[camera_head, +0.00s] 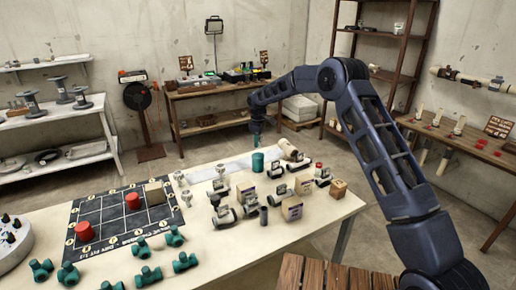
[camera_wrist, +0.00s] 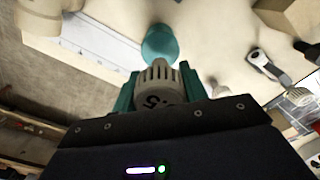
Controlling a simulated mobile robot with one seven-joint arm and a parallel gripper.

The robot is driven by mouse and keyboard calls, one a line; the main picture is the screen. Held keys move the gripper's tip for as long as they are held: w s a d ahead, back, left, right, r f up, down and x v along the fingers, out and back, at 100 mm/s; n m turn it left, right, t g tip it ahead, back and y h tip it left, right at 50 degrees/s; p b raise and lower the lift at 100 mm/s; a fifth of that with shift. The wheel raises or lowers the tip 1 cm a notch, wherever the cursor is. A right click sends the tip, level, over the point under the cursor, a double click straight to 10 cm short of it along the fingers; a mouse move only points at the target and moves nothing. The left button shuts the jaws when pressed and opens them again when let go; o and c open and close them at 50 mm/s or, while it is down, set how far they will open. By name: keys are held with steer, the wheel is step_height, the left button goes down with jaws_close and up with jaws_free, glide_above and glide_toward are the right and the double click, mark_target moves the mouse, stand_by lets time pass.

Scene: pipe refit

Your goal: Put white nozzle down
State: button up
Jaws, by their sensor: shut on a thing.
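My gripper (camera_wrist: 158,90) has teal fingers shut on the white nozzle (camera_wrist: 160,74), a ribbed whitish piece with a dark mark on its side. In the head view my gripper (camera_head: 256,138) hangs above the far edge of the white table (camera_head: 225,260). The nozzle is too small to make out there. A teal cylinder (camera_head: 258,162) stands on the table below my gripper. In the wrist view the teal cylinder (camera_wrist: 159,44) appears just beyond the nozzle; I cannot tell whether they touch.
White and grey pipe fittings with valves (camera_head: 228,215) crowd the table's right half. A black grid board (camera_head: 110,222) with red pieces and a tan block lies at left. Teal fittings (camera_head: 185,261) line the front. A pale strip (camera_head: 225,167) runs along the far edge.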

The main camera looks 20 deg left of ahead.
steer(key=shift+f, duration=2)
steer(key=o, duration=1)
steer(key=shift+f, duration=0.1)
